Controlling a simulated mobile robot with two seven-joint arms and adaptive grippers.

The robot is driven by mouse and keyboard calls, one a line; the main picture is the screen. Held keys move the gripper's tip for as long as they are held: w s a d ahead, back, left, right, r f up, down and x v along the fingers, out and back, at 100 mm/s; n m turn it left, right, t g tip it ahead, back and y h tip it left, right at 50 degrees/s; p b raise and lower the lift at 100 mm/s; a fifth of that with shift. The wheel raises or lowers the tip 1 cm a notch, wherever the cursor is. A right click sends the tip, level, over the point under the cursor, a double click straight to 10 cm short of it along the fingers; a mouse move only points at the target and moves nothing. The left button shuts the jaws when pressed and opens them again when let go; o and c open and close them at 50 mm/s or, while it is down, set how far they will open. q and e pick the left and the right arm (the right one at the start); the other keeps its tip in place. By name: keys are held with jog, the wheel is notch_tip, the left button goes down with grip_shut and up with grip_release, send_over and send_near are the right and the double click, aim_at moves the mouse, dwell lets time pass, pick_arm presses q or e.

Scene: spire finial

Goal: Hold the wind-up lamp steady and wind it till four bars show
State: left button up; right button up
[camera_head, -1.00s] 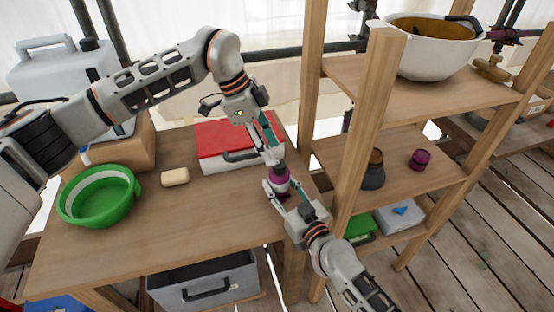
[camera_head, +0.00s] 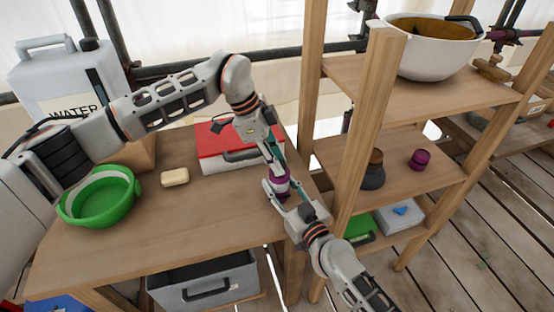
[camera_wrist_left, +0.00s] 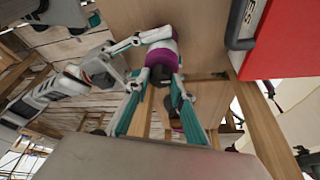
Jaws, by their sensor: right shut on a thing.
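The wind-up lamp (camera_head: 281,184), purple at both ends with a pale middle, stands upright near the table's right edge. My right gripper (camera_head: 279,191) is shut on its body from the front; in the left wrist view one right finger (camera_wrist_left: 152,37) lies against the pale band. My left gripper (camera_head: 274,163) points down over the lamp's top. In the left wrist view its teal-padded fingers (camera_wrist_left: 160,84) are spread on either side of the lamp's purple top (camera_wrist_left: 162,60), seemingly without squeezing it. The lamp's bars cannot be made out.
A red-lidded case (camera_head: 215,150) stands behind and left of the lamp. A beige block (camera_head: 175,177) and a green bowl (camera_head: 98,198) are further left on the table (camera_head: 180,230). A wooden shelf post (camera_head: 362,130) rises close on the right. The table's front middle is clear.

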pick_arm(q)
jog(key=shift+m, duration=0.4)
jog(key=m+g, duration=0.1)
jog(key=m, duration=0.1)
jog(key=m+g+y, duration=0.1)
jog(key=m, duration=0.2)
jog(key=shift+w+m, duration=0.2)
jog(key=shift+m, duration=0.1)
jog(key=m+y, duration=0.1)
jog(key=m, duration=0.2)
jog(key=m+g, duration=0.1)
jog(key=m, duration=0.1)
jog(key=shift+d+m+g+y, duration=0.15)
jog(key=shift+m+g+y, duration=0.15)
jog(key=shift+m+y, duration=0.1)
jog(key=shift+m, duration=0.3)
jog(key=o, duration=1.1)
notch_tip(320, 180, up, 10)
